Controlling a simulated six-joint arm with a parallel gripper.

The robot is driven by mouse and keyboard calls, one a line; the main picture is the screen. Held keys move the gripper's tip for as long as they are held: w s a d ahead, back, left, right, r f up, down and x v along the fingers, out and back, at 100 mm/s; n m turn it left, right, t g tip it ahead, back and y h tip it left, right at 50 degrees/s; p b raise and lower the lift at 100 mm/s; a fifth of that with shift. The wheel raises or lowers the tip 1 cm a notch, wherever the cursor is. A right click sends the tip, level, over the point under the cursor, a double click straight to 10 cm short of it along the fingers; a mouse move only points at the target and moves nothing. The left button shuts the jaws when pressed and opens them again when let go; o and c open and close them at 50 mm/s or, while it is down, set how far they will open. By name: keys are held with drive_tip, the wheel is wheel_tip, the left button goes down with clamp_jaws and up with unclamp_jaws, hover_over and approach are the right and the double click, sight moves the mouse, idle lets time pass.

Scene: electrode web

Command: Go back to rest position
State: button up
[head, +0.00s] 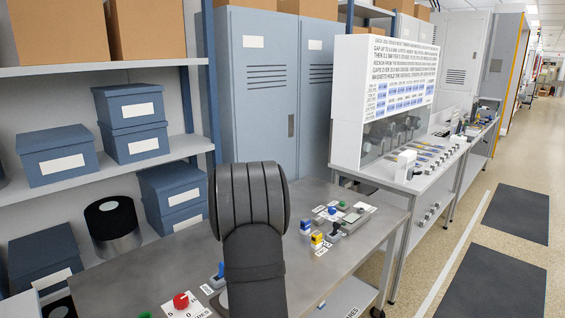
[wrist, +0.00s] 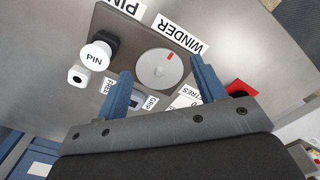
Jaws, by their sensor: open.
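In the wrist view my gripper (wrist: 160,66) is open, with its two blue fingers apart and nothing between their tips. Beyond the fingers is a grey disc with a red mark (wrist: 159,69) on a dark plate (wrist: 125,35), beside a label reading WINDER (wrist: 178,33). I cannot make out the fingers there.
A red knob (head: 181,300) is at the table's front. Small blue and yellow blocks (head: 317,238) and a green-grey device (head: 355,219) sit right of my arm. Shelves with blue boxes (head: 57,155) are left. A white bench (head: 420,178) stands right, beside open floor.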

drive_tip(key=a+f, duration=0.1)
drive_tip(key=w+a+f, duration=0.1)
drive_tip(key=a, duration=0.1)
drive_tip(key=a+f, duration=0.1)
drive_tip(key=a, duration=0.1)
drive_tip(key=shift+w+a+f, duration=0.2)
drive_tip(key=shift+w+f, duration=0.1)
drive_tip(key=shift+f, duration=0.1)
